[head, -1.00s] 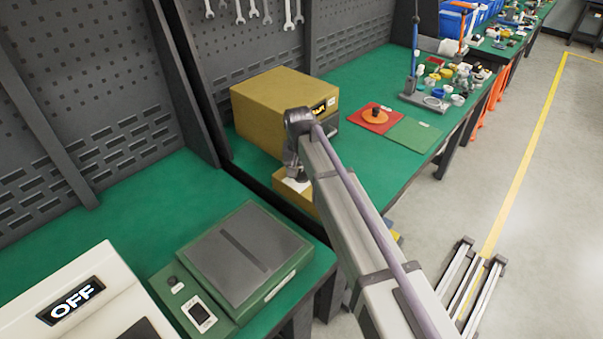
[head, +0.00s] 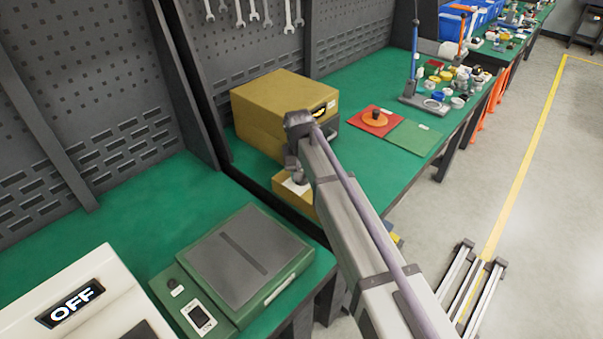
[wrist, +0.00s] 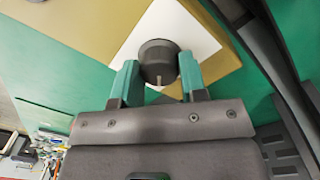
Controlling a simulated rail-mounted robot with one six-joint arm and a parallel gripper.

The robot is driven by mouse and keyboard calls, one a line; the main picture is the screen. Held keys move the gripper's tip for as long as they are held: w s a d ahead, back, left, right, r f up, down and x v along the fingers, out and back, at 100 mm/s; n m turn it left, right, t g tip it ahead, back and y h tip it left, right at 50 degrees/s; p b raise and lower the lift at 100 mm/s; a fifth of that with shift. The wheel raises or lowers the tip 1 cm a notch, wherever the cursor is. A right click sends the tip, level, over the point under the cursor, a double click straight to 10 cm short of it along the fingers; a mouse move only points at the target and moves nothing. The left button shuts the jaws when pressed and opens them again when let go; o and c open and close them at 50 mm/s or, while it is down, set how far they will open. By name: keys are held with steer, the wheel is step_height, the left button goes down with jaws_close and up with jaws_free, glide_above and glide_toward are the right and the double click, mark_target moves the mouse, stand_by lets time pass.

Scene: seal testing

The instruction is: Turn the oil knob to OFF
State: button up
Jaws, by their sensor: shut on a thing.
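A dark round knob (wrist: 158,60) sits on a white label plate (wrist: 180,25) on the mustard-yellow box. Its pale pointer mark points toward my gripper's palm in the wrist view. My gripper (wrist: 158,72) is shut on the knob, one green finger on each side. In the head view the yellow box (head: 270,105) stands on the green bench with a small dark display (head: 320,110) on its front; its text is too small to read. The knob is hidden there behind my arm, with part of the white plate (head: 293,187) showing low on the box.
A white unit with an OFF display (head: 70,303) and a green unit with a grey plate (head: 245,250) stand on the nearer bench. A red mat (head: 374,121) and a green mat (head: 412,138) lie right of the box. Small parts (head: 455,85) crowd the far bench.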

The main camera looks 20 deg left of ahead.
steer(key=n, duration=1)
steer(key=shift+s, duration=0.1)
steer(key=shift+n, duration=0.3)
steer(key=o, duration=0.9)
steer(key=shift+r, duration=0.1)
steer(key=r+p, duration=1)
steer(key=p, duration=0.1)
steer(key=shift+s+r, duration=0.2)
steer(key=shift+r, duration=0.15)
